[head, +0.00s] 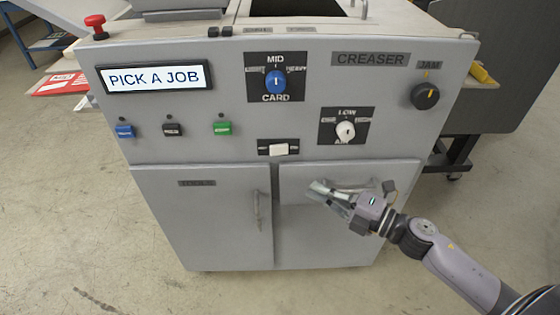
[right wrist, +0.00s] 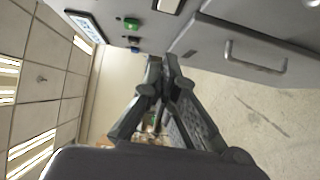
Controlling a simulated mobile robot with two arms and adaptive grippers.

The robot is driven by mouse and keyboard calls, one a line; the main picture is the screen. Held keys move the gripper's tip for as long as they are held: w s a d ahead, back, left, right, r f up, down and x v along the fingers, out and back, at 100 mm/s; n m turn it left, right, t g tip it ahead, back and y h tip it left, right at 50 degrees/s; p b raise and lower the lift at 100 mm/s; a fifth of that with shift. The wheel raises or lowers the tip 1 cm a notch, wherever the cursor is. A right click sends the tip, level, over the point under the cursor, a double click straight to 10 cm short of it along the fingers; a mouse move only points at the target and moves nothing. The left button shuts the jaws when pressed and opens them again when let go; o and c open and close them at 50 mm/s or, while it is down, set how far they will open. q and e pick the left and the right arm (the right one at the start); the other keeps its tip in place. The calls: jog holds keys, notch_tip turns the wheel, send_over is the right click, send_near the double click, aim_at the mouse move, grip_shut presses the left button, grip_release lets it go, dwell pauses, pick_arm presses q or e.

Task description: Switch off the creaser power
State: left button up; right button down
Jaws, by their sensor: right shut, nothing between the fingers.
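The creaser (head: 235,130) is a grey cabinet with a control panel and a "CREASER" label at its upper right. A white rocker switch (head: 279,149) sits on a black plate low in the middle of the panel; the small lettering beside it is too small to read. The switch also shows at the top edge of the right wrist view (right wrist: 168,5). My right gripper (head: 318,189) is shut and empty, in front of the right lower door, below and to the right of the switch. In the right wrist view its fingertips (right wrist: 162,63) are together. My left gripper is not in view.
The panel carries a blue knob (head: 276,82), a white knob (head: 345,131), a black knob (head: 425,96), blue, black and green buttons, and a "PICK A JOB" display (head: 157,78). A red emergency button (head: 96,24) is on top. Door handles (head: 259,211) stick out below.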

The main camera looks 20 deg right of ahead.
aim_at(279, 150)
jog(key=x, duration=0.4)
jog(key=w+d+x, duration=0.1)
jog(key=x, duration=0.3)
jog(key=d+x, duration=0.1)
jog(key=x, duration=0.3)
jog(key=shift+w+a+p, duration=0.15)
jog(key=shift+w+p, duration=0.25)
jog(key=shift+w, duration=0.25)
jog(key=shift+w+a, duration=0.2)
jog(key=shift+w, duration=0.25)
jog(key=shift+s+f, duration=0.1)
